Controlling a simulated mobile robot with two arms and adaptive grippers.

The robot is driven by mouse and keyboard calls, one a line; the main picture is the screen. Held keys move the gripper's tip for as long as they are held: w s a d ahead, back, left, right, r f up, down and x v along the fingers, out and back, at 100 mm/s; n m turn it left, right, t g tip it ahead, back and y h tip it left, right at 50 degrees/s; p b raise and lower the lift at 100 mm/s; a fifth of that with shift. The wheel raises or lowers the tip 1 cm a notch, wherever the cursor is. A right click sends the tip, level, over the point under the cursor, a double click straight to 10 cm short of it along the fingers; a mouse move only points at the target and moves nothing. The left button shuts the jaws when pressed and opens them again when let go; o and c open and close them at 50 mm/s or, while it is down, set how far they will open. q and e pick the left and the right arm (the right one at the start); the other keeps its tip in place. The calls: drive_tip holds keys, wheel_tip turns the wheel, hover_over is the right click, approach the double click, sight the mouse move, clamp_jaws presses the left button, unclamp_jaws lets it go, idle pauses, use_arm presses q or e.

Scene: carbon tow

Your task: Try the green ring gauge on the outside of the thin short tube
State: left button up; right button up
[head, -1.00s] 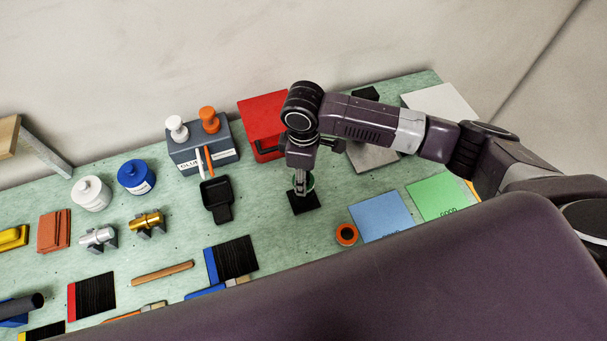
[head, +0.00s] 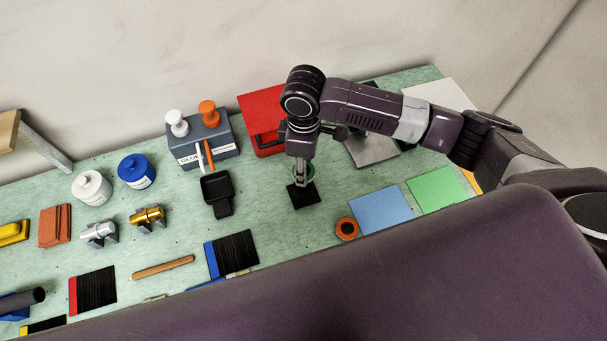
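The green ring gauge (head: 311,172) shows as a thin green rim at the fingertips of my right gripper (head: 301,182). The fingers look closed on its wall; the gripper covers most of it. Both are over a small black square (head: 304,197); the ring seems just above it. A silver tube (head: 98,231) and a gold tube (head: 147,216) lie on small dark supports at the left. A dark tube (head: 22,302) lies on a blue block at the lower left. I cannot tell which is the thin short tube. My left gripper is out of view.
An orange ring (head: 347,228) lies near blue (head: 381,209) and green (head: 437,190) sheets. Open table lies between gold tube and tray.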

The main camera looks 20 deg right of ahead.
drive_tip(key=shift+r, duration=2.65)
